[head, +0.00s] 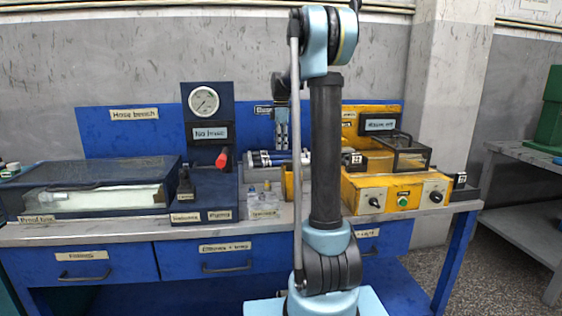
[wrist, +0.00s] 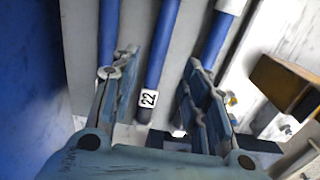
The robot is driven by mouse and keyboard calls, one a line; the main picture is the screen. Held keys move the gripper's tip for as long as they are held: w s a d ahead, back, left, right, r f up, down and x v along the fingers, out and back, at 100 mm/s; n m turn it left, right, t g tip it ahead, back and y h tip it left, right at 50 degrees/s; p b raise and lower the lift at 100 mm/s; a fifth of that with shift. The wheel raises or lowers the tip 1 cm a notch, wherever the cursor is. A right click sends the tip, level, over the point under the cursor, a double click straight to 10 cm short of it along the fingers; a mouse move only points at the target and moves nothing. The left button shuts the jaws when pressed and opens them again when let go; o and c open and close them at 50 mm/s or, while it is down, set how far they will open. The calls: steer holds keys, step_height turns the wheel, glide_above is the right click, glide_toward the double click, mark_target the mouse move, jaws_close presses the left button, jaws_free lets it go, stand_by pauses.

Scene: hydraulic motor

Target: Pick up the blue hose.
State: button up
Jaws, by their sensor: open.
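The middle blue hose (wrist: 163,45) has a white tag marked 22 (wrist: 149,98) and a dark lower end. My gripper (wrist: 162,58) is open, with one finger on each side of this hose in the picture. I cannot tell how deep the hose lies between the fingers, and no grip on it shows. Another blue hose (wrist: 109,30) runs behind the left finger, and a third blue hose (wrist: 216,38) runs behind the right finger. In the head view my arm hides much of the hose area.
A blue workbench (head: 205,262) carries a pressure gauge (head: 204,101), a glass-topped case (head: 90,190) and a yellow control box (head: 396,190). In the wrist view a brown block (wrist: 280,82) stands close to the right finger. A blue surface (wrist: 25,80) fills the left side.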

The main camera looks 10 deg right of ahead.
mark_target(280, 158)
steer(key=shift+w+d+f, duration=0.1)
steer(key=shift+f, duration=1.4)
steer(key=shift+w+d+f, duration=0.1)
steer(key=shift+f, duration=1.35)
jaws_close()
